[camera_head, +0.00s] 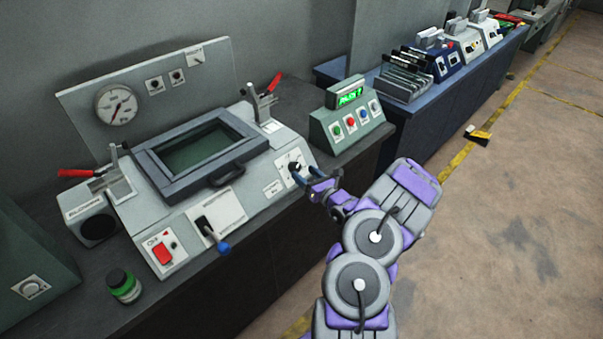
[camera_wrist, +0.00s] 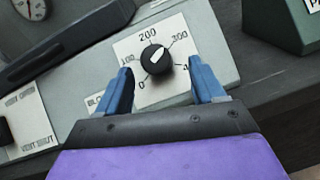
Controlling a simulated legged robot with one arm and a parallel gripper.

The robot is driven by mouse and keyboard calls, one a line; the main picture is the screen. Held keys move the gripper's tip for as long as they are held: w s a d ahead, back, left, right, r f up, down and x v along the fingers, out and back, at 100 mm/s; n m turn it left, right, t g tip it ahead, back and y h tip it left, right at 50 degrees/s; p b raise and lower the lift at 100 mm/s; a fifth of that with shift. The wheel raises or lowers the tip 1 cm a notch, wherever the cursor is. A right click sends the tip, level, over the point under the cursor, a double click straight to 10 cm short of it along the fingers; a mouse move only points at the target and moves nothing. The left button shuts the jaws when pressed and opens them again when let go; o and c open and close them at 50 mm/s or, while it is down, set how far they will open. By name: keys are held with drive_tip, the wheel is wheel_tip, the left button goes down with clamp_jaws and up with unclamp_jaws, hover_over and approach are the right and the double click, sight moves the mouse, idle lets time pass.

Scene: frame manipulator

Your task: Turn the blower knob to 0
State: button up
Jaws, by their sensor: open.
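The blower knob is a round black knob with a white pointer, on a white dial plate on the machine's sloped front. In the wrist view the knob (camera_wrist: 155,59) is unobstructed, and its pointer aims up and slightly right, between 200 and 300. The 0 mark (camera_wrist: 141,85) is at the dial's lower left. My gripper (camera_wrist: 160,69) is open, its two blue fingers either side of the knob, with visible gaps. I cannot tell how deep the fingertips reach. In the head view my gripper (camera_head: 305,173) is at the dial plate, partly covering the knob.
Left of the dial are a framed window with a handle (camera_head: 228,175), a blue-tipped lever (camera_head: 223,246) and a red switch (camera_head: 161,253). A green button box (camera_head: 348,118) stands to the right. Red-handled clamps flank the window. A green-labelled jar (camera_head: 124,287) sits front left.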

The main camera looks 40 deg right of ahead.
sight(295, 167)
drive_tip(key=shift+w+a+r, duration=0.1)
drive_tip(key=shift+w+a, duration=0.05)
drive_tip(key=shift+w, duration=0.6)
drive_tip(key=shift+w+a, duration=0.1)
drive_tip(key=shift+w, duration=0.6)
drive_tip(key=shift+d, duration=0.15)
drive_tip(key=shift+c, duration=0.7)
drive_tip(key=c, duration=0.9)
